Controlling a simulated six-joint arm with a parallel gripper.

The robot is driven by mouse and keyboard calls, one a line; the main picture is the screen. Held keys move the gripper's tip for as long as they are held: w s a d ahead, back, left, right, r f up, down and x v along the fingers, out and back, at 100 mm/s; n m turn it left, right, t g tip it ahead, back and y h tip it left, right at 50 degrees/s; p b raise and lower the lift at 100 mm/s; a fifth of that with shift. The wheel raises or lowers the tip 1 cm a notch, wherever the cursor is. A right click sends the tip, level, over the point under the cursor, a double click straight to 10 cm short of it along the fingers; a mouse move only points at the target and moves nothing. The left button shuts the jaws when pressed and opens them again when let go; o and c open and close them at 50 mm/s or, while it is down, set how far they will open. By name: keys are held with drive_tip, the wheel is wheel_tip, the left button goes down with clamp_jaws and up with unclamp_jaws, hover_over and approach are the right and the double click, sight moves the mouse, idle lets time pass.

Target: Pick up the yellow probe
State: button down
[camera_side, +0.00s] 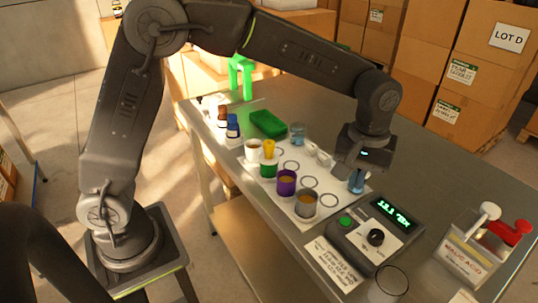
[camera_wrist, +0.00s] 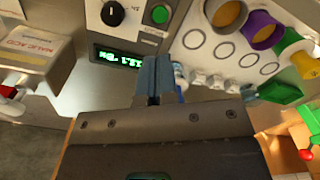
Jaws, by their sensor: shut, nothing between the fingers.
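A control box (camera_side: 375,236) with a green display is just right of my gripper. A green tray (camera_side: 268,124) lies behind. Bare table shows at the back right.

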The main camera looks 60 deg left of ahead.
idle(0.3)
drive_tip(key=shift+c, duration=1)
unclamp_jaws()
wheel_tip(320, 180, up, 5)
drive_tip(key=n, duration=1)
hover_over(269, 142)
drive_tip(key=f, duration=0.7)
drive_tip(key=shift+w+f, duration=0.25)
drive_tip(key=shift+w, duration=0.05)
drive_tip(key=shift+s+f, duration=0.2)
drive_tip(key=shift+f, duration=1.3)
drive_tip(key=shift+s+f, duration=0.15)
drive_tip(key=shift+f, duration=1.3)
